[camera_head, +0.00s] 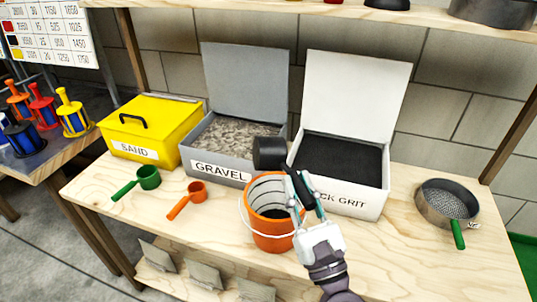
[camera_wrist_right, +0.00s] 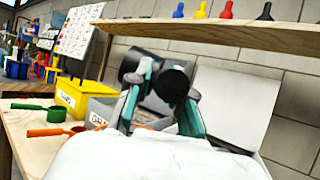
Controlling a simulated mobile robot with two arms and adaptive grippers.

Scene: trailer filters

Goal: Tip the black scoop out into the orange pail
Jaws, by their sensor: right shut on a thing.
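The black scoop's cup (camera_head: 268,152) is over the back rim of the orange pail (camera_head: 272,241), in front of the gravel bin. My right gripper (camera_head: 303,190) is shut on the scoop's black handle, above the pail's right side. The right wrist view shows the scoop's cup (camera_wrist_right: 140,68) and the handle's round end between the fingers (camera_wrist_right: 160,108). The scoop's contents and exact tilt cannot be told. The pail stands upright on the bench with its handle lowered; something dark shows inside. My left gripper is not in view.
Behind stand a shut yellow sand bin (camera_head: 160,120), an open gravel bin (camera_head: 190,166) and an open white black-grit bin (camera_head: 345,201). A green scoop (camera_head: 148,177) and an orange scoop (camera_head: 196,192) lie left of the pail. A sieve (camera_head: 436,214) lies right; bench between is clear.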

